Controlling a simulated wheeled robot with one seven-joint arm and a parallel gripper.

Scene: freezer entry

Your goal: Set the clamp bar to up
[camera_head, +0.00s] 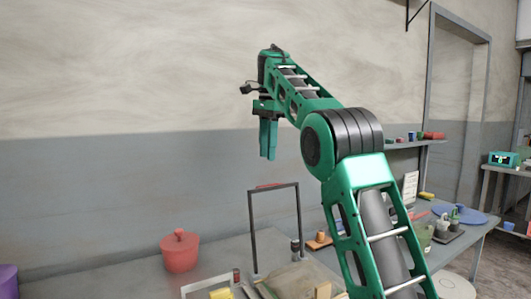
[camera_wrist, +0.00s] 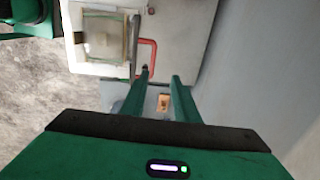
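A dark, thin rectangular frame (camera_head: 252,232), which looks like the clamp bar, stands roughly upright on the table in the head view. A red piece (camera_head: 270,186) shows at its top edge. In the wrist view a bent red bar (camera_wrist: 155,52) lies just beyond the fingertips; I cannot tell for sure that it is the same red piece. My gripper (camera_head: 268,157) points down above the frame, apart from it. In the wrist view my gripper (camera_wrist: 161,77) has its two green fingers apart, with nothing held between them.
A red lidded pot (camera_head: 180,252) stands left of the frame. Low items, including a yellow block (camera_head: 221,294), lie at the front. A blue plate (camera_head: 459,214) and small objects sit on the table at right. The wall (camera_head: 120,190) is behind; a shelf (camera_head: 420,143) hangs at right.

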